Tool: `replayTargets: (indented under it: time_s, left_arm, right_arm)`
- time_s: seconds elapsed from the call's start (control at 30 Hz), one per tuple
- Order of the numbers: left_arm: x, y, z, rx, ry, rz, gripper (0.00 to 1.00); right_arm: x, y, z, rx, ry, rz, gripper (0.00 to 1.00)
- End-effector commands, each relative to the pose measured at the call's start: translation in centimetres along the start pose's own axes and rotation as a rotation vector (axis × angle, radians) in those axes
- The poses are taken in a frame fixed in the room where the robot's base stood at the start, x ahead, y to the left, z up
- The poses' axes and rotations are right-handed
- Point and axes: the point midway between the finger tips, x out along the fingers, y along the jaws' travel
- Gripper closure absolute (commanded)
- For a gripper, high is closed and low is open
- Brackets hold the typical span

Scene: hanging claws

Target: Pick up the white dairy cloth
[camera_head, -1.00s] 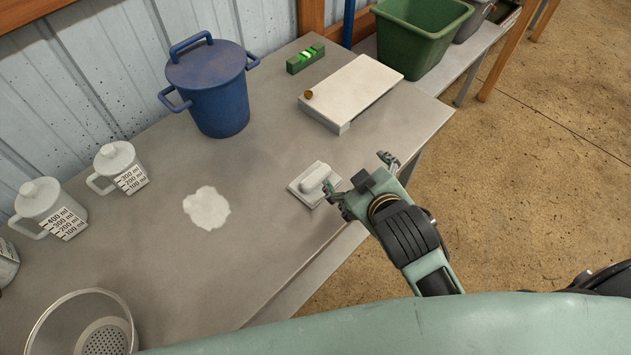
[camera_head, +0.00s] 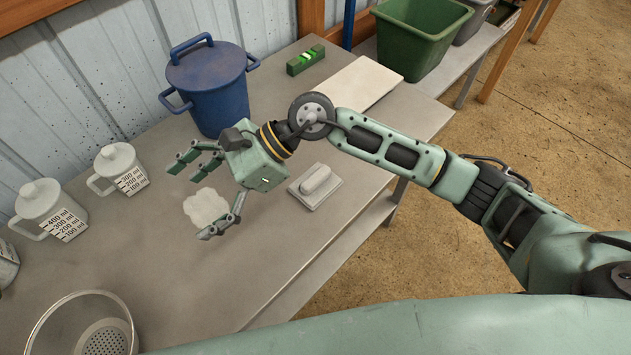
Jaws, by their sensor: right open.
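The white dairy cloth (camera_head: 205,205) appears as a small, flat, pale patch with an uneven outline on the grey table (camera_head: 330,245). My right gripper (camera_head: 190,200) is open, its fingers spread to the upper left and lower right of the cloth in the picture. It looks to be above the cloth, and I see no contact. One finger overlaps the cloth's lower right edge. My left gripper is not in view.
A lidded blue pot (camera_head: 215,95) stands behind the gripper. Two measuring jugs (camera_head: 120,170) and a strainer (camera_head: 85,325) are at left.

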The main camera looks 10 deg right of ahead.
Motion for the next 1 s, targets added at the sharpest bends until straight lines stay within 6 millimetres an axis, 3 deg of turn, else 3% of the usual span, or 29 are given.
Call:
replayTargets:
  time_s: [0.03,0.1,0.2,0.3,0.43,0.57,1.0]
  left_arm:
    - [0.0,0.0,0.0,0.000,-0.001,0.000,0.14]
    - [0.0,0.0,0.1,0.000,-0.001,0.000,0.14]
    - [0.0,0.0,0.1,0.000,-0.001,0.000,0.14]
    - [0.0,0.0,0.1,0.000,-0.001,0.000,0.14]
    - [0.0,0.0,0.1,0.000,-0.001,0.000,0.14]
    - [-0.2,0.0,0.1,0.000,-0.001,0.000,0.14]
    - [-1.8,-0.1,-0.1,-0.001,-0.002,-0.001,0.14]
  right_arm:
    - [-1.1,-0.6,-3.4,-0.078,0.163,0.030,0.12]
    - [-3.5,-1.3,-8.1,-0.165,0.384,0.084,0.12]
    - [-8.2,-2.5,-13.2,-0.240,0.657,0.153,0.12]
    - [-12.7,-3.4,-16.3,-0.269,0.859,0.207,0.12]
    - [-16.6,-4.0,-18.1,-0.275,1.010,0.251,0.12]
    - [-17.5,-4.0,-19.2,-0.272,1.056,0.268,0.12]
    - [-14.5,-3.1,-24.0,-0.270,1.052,0.267,0.12]
